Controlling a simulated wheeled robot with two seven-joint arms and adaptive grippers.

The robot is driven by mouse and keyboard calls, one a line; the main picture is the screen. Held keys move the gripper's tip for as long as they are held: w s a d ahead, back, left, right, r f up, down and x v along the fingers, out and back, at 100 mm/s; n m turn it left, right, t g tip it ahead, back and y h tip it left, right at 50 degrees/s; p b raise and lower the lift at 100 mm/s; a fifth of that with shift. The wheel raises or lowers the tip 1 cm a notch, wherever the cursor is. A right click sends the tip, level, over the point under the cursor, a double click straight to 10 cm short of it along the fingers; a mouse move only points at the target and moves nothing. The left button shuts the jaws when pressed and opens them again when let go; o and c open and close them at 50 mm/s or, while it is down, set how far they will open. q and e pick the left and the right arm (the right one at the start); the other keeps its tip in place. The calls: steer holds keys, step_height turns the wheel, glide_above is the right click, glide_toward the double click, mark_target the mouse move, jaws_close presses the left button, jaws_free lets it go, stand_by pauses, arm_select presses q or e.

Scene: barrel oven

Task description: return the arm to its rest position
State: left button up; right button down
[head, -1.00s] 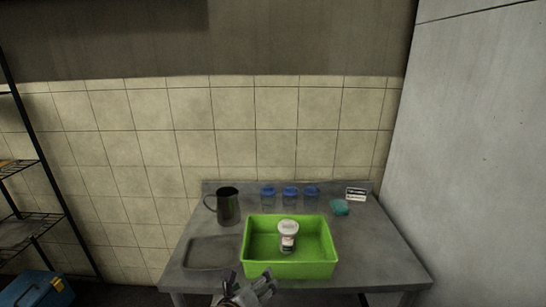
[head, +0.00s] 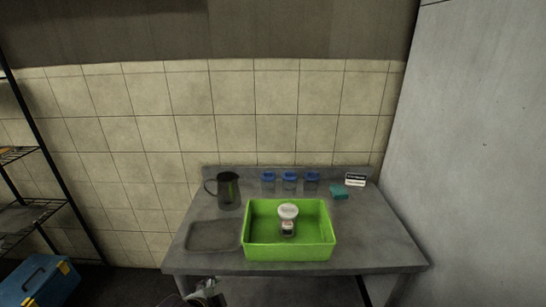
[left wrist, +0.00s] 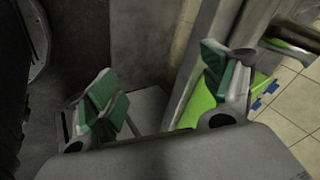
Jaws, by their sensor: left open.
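My left gripper (head: 204,292) shows at the bottom edge of the head view, in front of the table's front edge and below the table top. In the left wrist view its two green-padded fingers (left wrist: 162,88) are spread apart with nothing between them. A white-lidded jar (head: 288,222) stands upright in the green tray (head: 290,254) on the grey table (head: 385,245). The gripper is apart from the tray and jar. My right gripper is in neither view.
A dark metal jug (head: 228,190) and several blue-lidded jars (head: 290,182) stand at the table's back. A teal block (head: 338,192) and a small sign (head: 355,179) are at back right. A shelf rack (head: 50,170) and blue toolbox (head: 40,280) are left.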

arm_select(q)
steer(key=s+a+f+n+g+y, duration=0.1)
steer(key=s+a+f+n+g, duration=0.3)
steer(key=s+a+f+n, duration=0.55)
step_height(320, 180, down, 32)
steer(key=s+n+g, duration=0.1)
steer(key=s, duration=0.2)
steer(key=s+a+f, duration=0.2)
steer(key=s+f, duration=0.7)
steer(key=s, duration=0.1)
steer(key=s+a+f+g, duration=0.1)
steer(key=s+a+f, duration=0.2)
steer(key=s+f, duration=0.6)
steer(key=shift+s+a+f, duration=0.2)
steer(key=shift+s+a, duration=0.05)
steer(key=shift+s, duration=0.4)
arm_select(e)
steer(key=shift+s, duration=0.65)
